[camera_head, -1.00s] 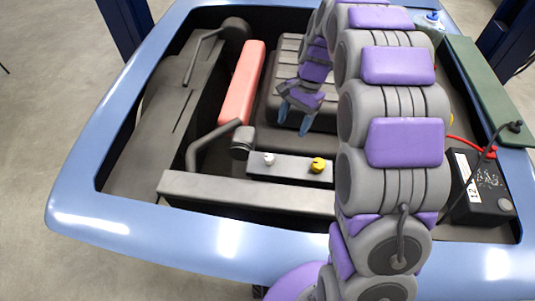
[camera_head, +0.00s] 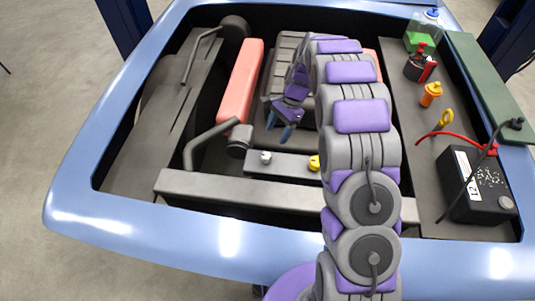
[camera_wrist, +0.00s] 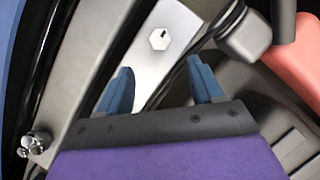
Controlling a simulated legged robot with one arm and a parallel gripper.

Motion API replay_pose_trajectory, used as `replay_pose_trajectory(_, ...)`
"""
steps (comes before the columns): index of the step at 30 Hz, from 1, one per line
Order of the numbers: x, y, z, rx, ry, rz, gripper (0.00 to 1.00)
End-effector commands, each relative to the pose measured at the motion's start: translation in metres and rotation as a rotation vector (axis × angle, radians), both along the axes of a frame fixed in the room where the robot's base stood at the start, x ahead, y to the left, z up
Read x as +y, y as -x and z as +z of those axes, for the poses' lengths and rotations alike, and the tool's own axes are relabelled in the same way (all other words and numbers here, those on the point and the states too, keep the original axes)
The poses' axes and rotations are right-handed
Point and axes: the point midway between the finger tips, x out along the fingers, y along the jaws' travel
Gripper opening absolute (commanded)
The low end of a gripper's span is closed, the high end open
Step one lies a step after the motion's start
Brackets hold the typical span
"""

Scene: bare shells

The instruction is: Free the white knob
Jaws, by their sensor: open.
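The white knob (camera_head: 265,157) stands on a light grey plate (camera_head: 285,165) in the middle of the engine bay. In the wrist view it is a pale hexagonal head (camera_wrist: 159,40) with a small dark mark, just beyond my fingertips and between their lines. My gripper (camera_head: 279,127) is open and empty, with blue fingers, a little behind and right of the knob in the head view. The fingers also show in the wrist view (camera_wrist: 160,80), apart from the knob. The knob's underside cannot be seen.
A dark hose (camera_head: 210,143) and a red cover (camera_head: 242,82) lie to the left. A grey front beam (camera_head: 230,188) runs before the plate. A battery (camera_head: 475,185) sits at right.

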Motion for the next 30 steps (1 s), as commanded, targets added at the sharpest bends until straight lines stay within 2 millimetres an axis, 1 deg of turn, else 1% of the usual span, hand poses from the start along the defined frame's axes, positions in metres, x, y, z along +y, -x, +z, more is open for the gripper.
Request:
replay_pose_trajectory(1,0.004,0.003,-0.012,0.004,0.001,0.002,0.67)
replay_pose_trajectory(9,0.024,0.015,-0.061,0.002,0.005,0.003,0.67)
replay_pose_trajectory(15,0.032,0.02,-0.086,-0.001,0.003,0.003,0.67)
replay_pose_trajectory(21,0.035,0.022,-0.097,-0.004,0.002,0.001,0.67)
replay_pose_trajectory(30,0.037,0.023,-0.098,-0.003,0.003,0.002,0.66)
